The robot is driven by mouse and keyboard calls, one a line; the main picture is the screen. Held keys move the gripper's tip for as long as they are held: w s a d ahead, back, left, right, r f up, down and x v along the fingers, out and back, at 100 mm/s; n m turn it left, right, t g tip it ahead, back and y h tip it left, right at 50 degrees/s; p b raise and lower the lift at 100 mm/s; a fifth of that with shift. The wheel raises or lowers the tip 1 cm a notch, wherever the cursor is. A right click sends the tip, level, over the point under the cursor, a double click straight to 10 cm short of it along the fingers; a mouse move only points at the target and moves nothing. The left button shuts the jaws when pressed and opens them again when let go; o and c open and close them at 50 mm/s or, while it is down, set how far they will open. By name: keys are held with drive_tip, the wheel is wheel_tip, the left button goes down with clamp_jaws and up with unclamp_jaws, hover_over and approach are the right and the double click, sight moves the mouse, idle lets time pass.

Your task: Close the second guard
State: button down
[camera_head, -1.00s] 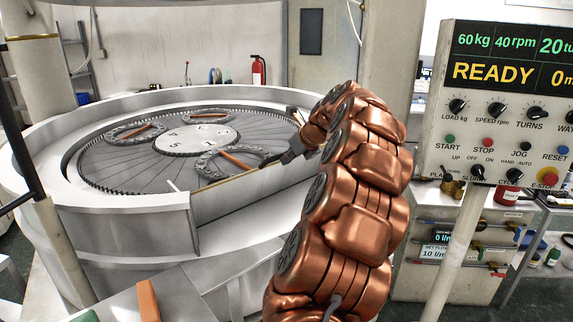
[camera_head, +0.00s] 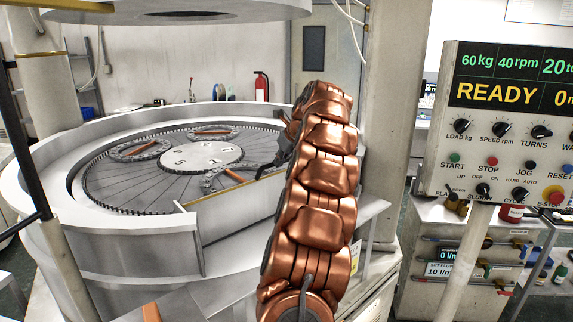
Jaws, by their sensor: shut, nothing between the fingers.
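The lapping machine has a round grey plate (camera_head: 120,196) with several toothed carrier rings and a pale centre disc (camera_head: 202,157) inside a raised rim. A curved grey guard wall (camera_head: 130,235) wraps the left and front and ends at a vertical edge. To the right of that edge, a lower stretch with a yellowish top edge (camera_head: 235,200) leaves the plate open to view. I cannot tell which part is the second guard. My gripper (camera_head: 263,171), dark and shut with nothing in it, is over the plate's right side, near the front ring. My copper arm hides part of it and the right rim.
A control panel (camera_head: 508,125) reading READY stands at right on a pale post (camera_head: 458,262). A round upper platen (camera_head: 180,14) hangs above the machine. A grey column (camera_head: 393,130) rises behind my arm. A red extinguisher (camera_head: 261,87) is at the back wall.

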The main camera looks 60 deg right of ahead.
drive_tip(key=shift+w+d+r, duration=0.1)
drive_tip(key=shift+w, duration=0.35)
drive_tip(key=shift+w+d+r, duration=0.1)
drive_tip(key=shift+w, duration=0.55)
drive_tip(key=shift+w+a, duration=0.1)
drive_tip(key=shift+r, duration=0.1)
drive_tip(key=shift+a+r, duration=0.1)
drive_tip(key=shift+r, duration=0.4)
drive_tip(key=s+v, duration=0.1)
drive_tip(key=v, duration=1)
drive_tip(key=shift+s, duration=0.15)
